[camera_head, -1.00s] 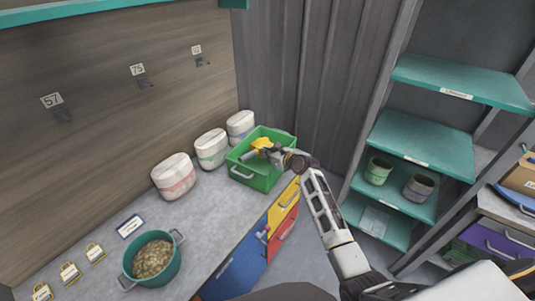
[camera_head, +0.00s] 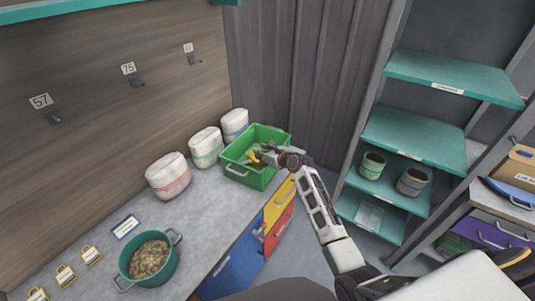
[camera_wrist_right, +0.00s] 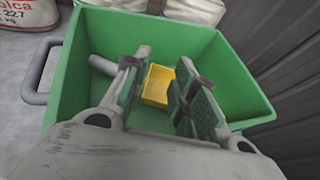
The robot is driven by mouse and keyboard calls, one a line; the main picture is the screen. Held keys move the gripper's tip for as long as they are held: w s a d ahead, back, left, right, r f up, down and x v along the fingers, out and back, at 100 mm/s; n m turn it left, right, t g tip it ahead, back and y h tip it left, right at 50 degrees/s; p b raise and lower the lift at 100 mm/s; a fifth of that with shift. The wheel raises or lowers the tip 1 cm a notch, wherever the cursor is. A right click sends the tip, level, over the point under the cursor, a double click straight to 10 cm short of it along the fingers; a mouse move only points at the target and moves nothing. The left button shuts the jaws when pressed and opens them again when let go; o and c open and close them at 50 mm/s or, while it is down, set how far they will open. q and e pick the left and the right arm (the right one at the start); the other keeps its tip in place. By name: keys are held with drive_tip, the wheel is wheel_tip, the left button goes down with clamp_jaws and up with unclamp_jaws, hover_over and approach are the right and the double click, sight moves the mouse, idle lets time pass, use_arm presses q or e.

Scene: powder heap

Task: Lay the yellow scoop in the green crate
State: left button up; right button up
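The green crate (camera_head: 262,180) stands at the far end of the counter; its wall also shows in the right wrist view (camera_wrist_right: 245,85). The yellow scoop (camera_head: 252,156) is down inside the crate. In the right wrist view its yellow head (camera_wrist_right: 156,86) appears between the fingers and its grey handle points left, partly hidden by one finger. My right gripper (camera_head: 264,156) reaches into the crate from the right. Its fingers (camera_wrist_right: 163,65) are spread apart, with a gap around the scoop head. My left gripper is not in view.
White bags with coloured bands (camera_head: 168,176) stand beside the crate along the wall. A teal pot (camera_head: 150,262) of granular stuff is on the near counter. A teal shelf (camera_head: 412,138) with two small pots stands at right. The counter's middle is clear.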

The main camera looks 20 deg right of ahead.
drive_tip(key=shift+r, duration=0.15)
drive_tip(key=v, duration=1.2)
drive_tip(key=shift+r, duration=0.35)
drive_tip(key=shift+a, duration=0.1)
idle(0.6)
